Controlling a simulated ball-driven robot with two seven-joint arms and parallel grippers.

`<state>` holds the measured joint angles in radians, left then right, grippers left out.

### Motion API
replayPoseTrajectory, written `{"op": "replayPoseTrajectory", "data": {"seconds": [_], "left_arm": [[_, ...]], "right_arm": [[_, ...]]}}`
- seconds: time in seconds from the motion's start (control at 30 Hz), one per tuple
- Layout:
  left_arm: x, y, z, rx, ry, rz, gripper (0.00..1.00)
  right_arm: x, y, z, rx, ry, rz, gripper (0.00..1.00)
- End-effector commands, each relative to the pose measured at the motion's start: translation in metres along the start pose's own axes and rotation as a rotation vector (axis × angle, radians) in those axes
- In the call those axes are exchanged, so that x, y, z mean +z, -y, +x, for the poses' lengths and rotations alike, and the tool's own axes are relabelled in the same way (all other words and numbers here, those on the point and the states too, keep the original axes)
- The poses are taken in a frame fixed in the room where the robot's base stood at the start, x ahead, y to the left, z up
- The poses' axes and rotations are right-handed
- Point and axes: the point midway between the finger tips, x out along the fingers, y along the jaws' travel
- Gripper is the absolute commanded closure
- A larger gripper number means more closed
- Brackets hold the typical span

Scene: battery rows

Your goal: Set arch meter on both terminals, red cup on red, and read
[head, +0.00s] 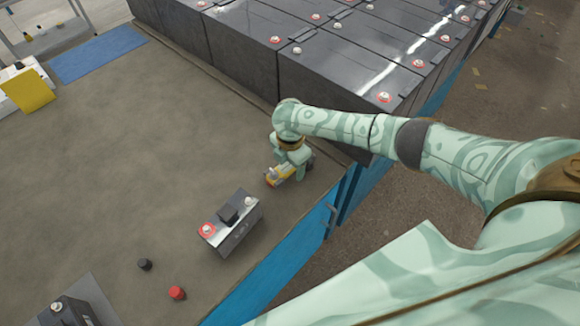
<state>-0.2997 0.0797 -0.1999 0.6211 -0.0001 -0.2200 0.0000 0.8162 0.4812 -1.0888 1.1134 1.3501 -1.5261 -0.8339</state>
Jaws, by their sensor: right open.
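A dark grey battery (232,236) stands alone on the worn bench top. Its terminal with the red ring (206,230) is at its left end and its pale terminal (249,201) at its right end. A black block sits between them on its top. A small yellow object (275,180), probably the arch meter, is just behind and right of the battery. My right gripper (290,170) is open and right at the yellow object, hiding part of it; I cannot tell whether they touch. Its cups cannot be made out. My left gripper is out of view.
Rows of grey batteries (330,72) fill the back right. A red cap (177,293) and a black cap (144,264) lie left of the lone battery. Another battery (62,310) is at the lower left. A blue mat (97,53) lies far left. The bench's middle left is clear.

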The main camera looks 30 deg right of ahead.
Motion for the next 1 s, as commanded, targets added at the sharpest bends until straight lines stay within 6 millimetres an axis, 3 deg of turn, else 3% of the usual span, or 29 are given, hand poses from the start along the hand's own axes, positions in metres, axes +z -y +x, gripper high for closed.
{"op": "replayPoseTrajectory", "data": {"seconds": [0.63, 0.67, 0.87, 1.0], "left_arm": [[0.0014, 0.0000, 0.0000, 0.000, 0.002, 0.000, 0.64], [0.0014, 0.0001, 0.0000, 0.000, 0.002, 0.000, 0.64], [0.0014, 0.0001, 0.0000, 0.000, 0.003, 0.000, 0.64], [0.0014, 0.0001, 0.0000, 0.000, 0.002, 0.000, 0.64]], "right_arm": [[0.0000, 0.0002, 0.0051, -0.001, 0.000, 0.000, 0.38], [0.0000, 0.0002, 0.0051, -0.001, 0.000, 0.000, 0.41], [0.0000, 0.0002, 0.0050, -0.001, 0.000, 0.000, 0.96], [0.0000, -0.0003, 0.0046, 0.000, 0.000, 0.000, 0.96]]}}
